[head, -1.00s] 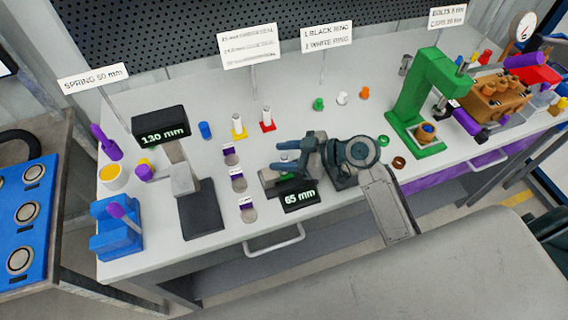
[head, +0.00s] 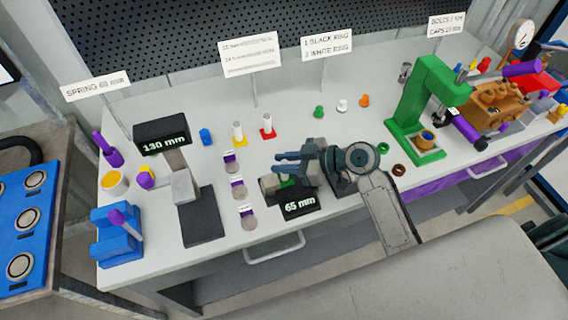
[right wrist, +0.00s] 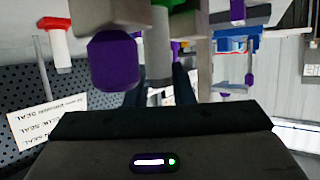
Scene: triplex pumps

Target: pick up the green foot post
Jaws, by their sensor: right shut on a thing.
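The green foot post shows as a green foot (head: 287,183) at the gauge with the 65 mm display (head: 300,203) in the head view. My right gripper (head: 277,161) reaches in from the right, with its fingers just above that foot. In the right wrist view, a grey post (right wrist: 158,50) with green at its top edge stands between the dark fingers (right wrist: 160,88). The gripper is shut on this post. Most of the post is hidden by the gripper in the head view. I cannot tell whether the foot touches the gauge. My left gripper is out of view.
Yellow-footed (head: 239,133) and red-footed (head: 268,127) posts stand behind the gripper. Purple-topped discs (head: 237,187) lie to its left. The 130 mm gauge (head: 184,187) stands farther left, and a green press (head: 428,100) stands right. The bench between is mostly clear.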

